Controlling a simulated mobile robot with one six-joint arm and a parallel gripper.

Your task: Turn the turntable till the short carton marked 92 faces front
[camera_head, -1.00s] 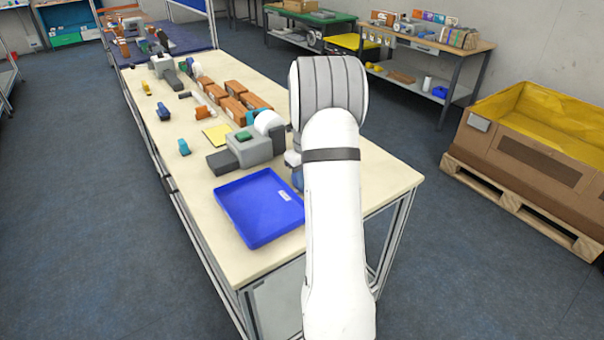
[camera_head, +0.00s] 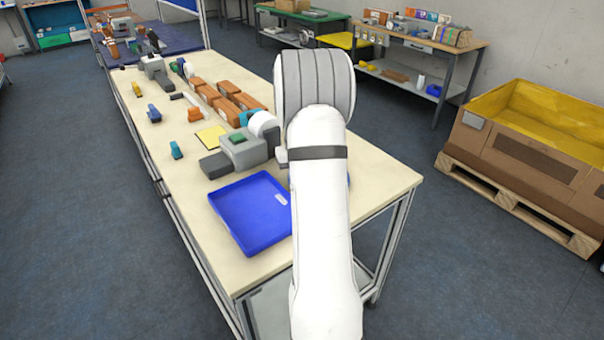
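My arm (camera_head: 321,230) rises through the middle of the view and hides part of the bench behind it. My gripper is not visible; the arm covers where it would be. I cannot make out the turntable. A small blue edge (camera_head: 349,180) shows just right of my arm over the bench, too little to identify. Several brown cartons (camera_head: 228,109) stand in rows on the bench left of the arm's upper joint. No number 92 can be read on any of them, and I cannot tell which is the short carton.
A blue tray (camera_head: 226,222) lies at the bench's near end. A grey device (camera_head: 240,152) with a green top and a yellow sheet (camera_head: 211,137) are behind it. The bench's right near corner (camera_head: 392,183) is clear. A large box on a pallet (camera_head: 523,152) stands at right.

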